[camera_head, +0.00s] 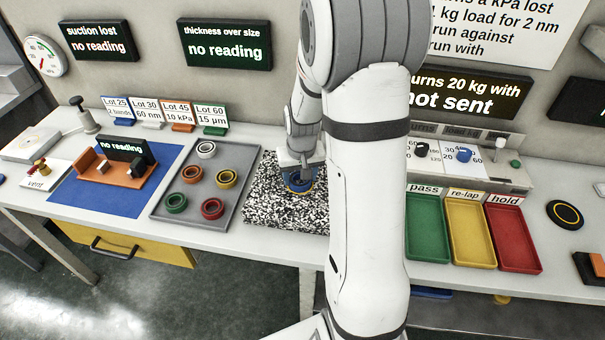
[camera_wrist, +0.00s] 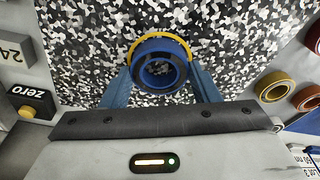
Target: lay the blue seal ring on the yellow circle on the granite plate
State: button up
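The blue seal ring (camera_wrist: 160,64) is between the two blue fingers of my gripper (camera_wrist: 160,78), which sit against its left and right sides in the wrist view. In the head view the ring (camera_head: 298,183) shows partly under my gripper (camera_head: 299,176). The yellow circle (camera_wrist: 159,37) on the speckled granite plate (camera_wrist: 85,50) shows as an arc behind the ring's far edge; the ring covers the rest. The ring lies flat over the circle, at or just above the plate; I cannot tell whether it touches. The plate (camera_head: 270,205) is also in the head view.
A grey tray (camera_head: 163,209) left of the plate holds several rings. Further left is a blue mat (camera_head: 80,195) with an orange fixture (camera_head: 118,180). Green (camera_head: 427,232), yellow (camera_head: 470,232) and red (camera_head: 513,237) trays stand right of my arm.

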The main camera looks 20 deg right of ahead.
jog(key=o, duration=0.4)
jog(key=shift+o, duration=0.2)
jog(key=shift+r, duration=0.1)
notch_tip(320, 180, up, 11)
jog(key=s, duration=0.2)
jog(key=s+a+r+n, duration=0.1)
jog(key=s+a, duration=0.3)
jog(key=s, duration=0.4)
jog(key=s+a+r+n, duration=0.1)
jog(key=s+a+r, duration=0.2)
jog(key=s, duration=0.6)
jog(key=shift+a+r+t, duration=0.4)
jog(key=shift+a, duration=0.7)
